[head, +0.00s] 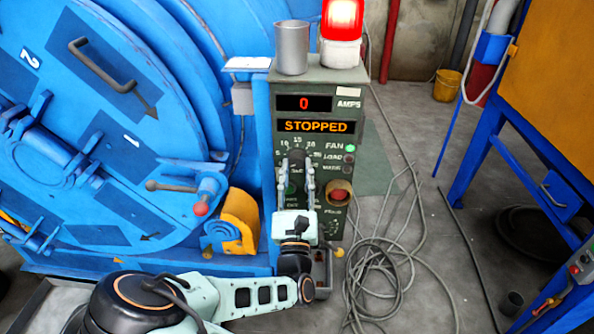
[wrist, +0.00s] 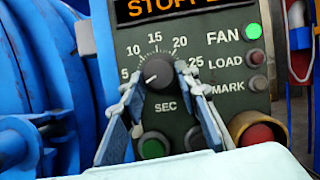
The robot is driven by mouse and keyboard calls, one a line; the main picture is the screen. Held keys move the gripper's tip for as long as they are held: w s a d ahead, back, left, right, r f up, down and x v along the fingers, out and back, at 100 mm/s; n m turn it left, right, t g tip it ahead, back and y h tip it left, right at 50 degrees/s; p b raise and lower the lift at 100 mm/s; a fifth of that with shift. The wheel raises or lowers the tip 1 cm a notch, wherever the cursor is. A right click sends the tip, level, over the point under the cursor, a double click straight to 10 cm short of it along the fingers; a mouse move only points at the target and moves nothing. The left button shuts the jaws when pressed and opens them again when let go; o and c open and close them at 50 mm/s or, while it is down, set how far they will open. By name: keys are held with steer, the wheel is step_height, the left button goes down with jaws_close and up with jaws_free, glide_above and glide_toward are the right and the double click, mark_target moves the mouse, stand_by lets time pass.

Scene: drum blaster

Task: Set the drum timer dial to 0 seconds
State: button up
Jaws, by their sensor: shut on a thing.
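The drum timer dial (wrist: 159,73) is a dark round knob on the grey-green control panel (head: 265,72), with a scale in seconds showing 5, 10, 15, 20 and 25. A short white mark on the knob points toward the lower left. The 0 of the scale is not readable; the left finger covers the area below the 5. My gripper (wrist: 158,84) is shut on the dial, one finger on each side.
The display (head: 315,126) reads STOPPED and the amps display (head: 304,103) reads 0. A green fan light (wrist: 253,31) is lit. Below the dial sit a green button (wrist: 152,148) and a red button (wrist: 257,136). The blue drum (head: 110,100) stands left; loose cables (head: 385,265) lie right.

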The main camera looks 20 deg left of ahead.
steer(key=shift+r+n+y+p, duration=0.25)
steer(key=shift+n+y+p, duration=0.2)
steer(key=shift+p, duration=0.6)
steer(key=shift+d+f+n+p, duration=0.1)
steer(key=shift+n+p, duration=0.45)
steer(key=shift+p, duration=0.05)
steer(key=shift+f, duration=0.15)
steer(key=o, duration=1.2)
steer(key=shift+c, duration=0.2)
steer(key=v, duration=1.2)
